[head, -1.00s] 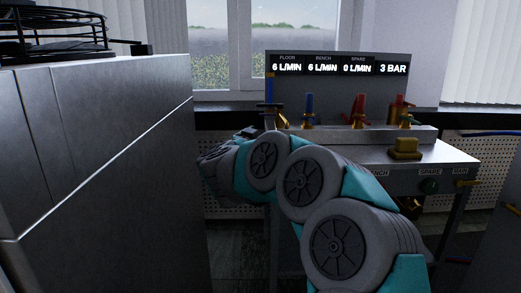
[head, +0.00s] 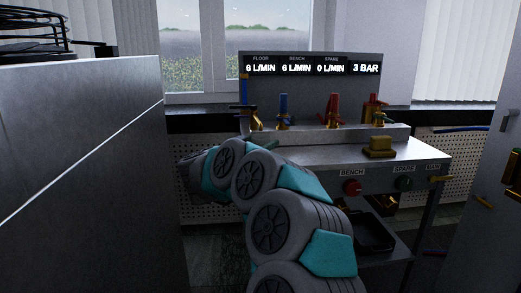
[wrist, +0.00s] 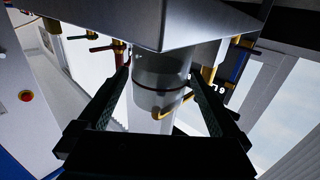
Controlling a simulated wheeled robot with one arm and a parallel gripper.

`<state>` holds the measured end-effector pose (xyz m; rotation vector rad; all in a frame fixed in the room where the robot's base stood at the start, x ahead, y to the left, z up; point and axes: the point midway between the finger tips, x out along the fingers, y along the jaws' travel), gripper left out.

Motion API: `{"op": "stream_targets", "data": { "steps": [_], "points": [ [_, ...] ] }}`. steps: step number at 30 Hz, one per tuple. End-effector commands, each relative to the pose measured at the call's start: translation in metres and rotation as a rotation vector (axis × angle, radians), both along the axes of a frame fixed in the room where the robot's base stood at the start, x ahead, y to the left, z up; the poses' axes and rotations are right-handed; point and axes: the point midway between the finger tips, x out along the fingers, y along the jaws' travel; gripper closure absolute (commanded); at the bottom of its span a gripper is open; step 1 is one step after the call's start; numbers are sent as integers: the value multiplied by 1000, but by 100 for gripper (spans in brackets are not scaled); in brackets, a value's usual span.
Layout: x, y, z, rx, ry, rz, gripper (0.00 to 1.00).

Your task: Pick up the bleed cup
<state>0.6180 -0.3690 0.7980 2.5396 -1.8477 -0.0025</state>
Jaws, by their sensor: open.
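A grey, partly see-through cylinder (wrist: 160,72), which looks like the bleed cup, is in the middle of the wrist view with a dark ring around it. A curved brass piece shows at its lower end in the picture. My gripper (wrist: 164,84) is open, with one dark finger on each side of the cylinder. I cannot tell whether either finger touches it. In the head view my gripper is hidden at the far end of my arm, and I cannot make out the cup there.
A steel bench (head: 300,155) carries coloured valves (head: 333,110), a brass block (head: 379,146) and a flow display (head: 312,67). A steel slab (wrist: 150,22) lies close to the cylinder in the wrist view. A black tray (head: 372,236) sits below. A tall grey cabinet (head: 80,170) stands left.

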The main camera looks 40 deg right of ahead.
Motion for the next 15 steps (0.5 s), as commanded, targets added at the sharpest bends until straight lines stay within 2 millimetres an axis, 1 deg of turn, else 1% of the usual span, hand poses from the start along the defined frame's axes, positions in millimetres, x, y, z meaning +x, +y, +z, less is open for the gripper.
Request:
{"op": "stream_targets", "data": {
  "steps": [1,3,6,13,15],
  "points": [
    [0,-9,-2,-1,0,-5,0],
    [4,-19,-1,0,-2,-4,0],
    [7,-29,0,0,-3,-2,0],
    [8,-30,0,0,-2,0,0],
    [8,-30,0,1,-2,0,8]
  ]
}}
